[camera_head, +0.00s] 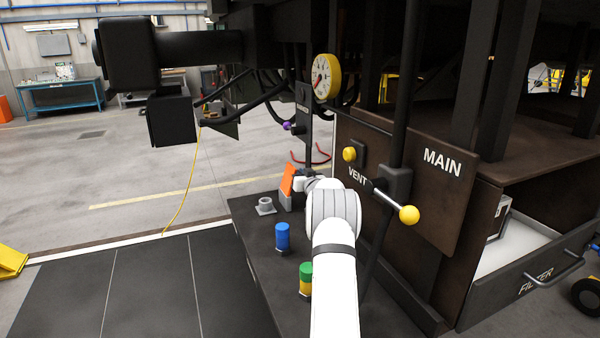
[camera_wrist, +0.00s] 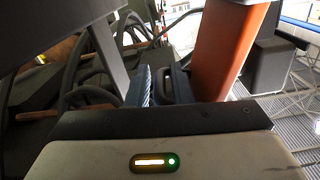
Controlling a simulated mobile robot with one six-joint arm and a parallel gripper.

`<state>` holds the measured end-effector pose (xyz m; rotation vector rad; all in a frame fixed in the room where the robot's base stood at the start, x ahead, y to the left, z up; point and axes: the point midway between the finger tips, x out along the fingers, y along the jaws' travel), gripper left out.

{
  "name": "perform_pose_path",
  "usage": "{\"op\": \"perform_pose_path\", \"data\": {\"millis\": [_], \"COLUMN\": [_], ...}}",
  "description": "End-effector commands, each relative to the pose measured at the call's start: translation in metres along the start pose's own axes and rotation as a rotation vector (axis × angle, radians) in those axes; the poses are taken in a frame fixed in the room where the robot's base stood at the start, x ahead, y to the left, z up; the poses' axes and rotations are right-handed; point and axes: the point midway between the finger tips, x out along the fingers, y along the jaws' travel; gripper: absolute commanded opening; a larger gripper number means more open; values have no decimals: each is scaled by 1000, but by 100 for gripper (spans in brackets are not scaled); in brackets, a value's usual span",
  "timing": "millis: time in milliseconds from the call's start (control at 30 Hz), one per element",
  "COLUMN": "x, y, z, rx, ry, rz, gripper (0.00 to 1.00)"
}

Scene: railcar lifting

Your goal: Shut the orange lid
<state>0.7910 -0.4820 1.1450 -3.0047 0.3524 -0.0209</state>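The orange lid (camera_head: 288,180) stands raised and slightly tilted at the far part of the dark bench, above a small grey base (camera_head: 285,201). In the wrist view the lid (camera_wrist: 227,50) is a tall orange panel just right of my fingers. My gripper (camera_wrist: 162,85) has its two fingers close together, with a narrow dark gap between them. I see nothing clearly held. In the head view my gripper (camera_head: 300,184) is mostly hidden behind my white wrist, beside the lid. I cannot tell whether it touches the lid.
A grey socket (camera_head: 264,206), a blue cylinder (camera_head: 282,236) and a green-and-yellow cylinder (camera_head: 305,280) stand on the bench. The VENT lever's yellow knob (camera_head: 409,215) juts out right of my arm. A gauge (camera_head: 326,77) hangs above. Open floor lies left.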

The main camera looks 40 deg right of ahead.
Motion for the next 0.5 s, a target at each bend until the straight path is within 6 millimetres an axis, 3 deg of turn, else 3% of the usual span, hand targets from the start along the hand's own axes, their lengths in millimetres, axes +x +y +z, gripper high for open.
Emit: {"op": "perform_pose_path", "data": {"millis": [267,500], "x": [1,1], "y": [1,2], "z": [1,0], "rx": [1,1], "ry": [-1,0], "rz": [1,3], "gripper": [20,1]}}
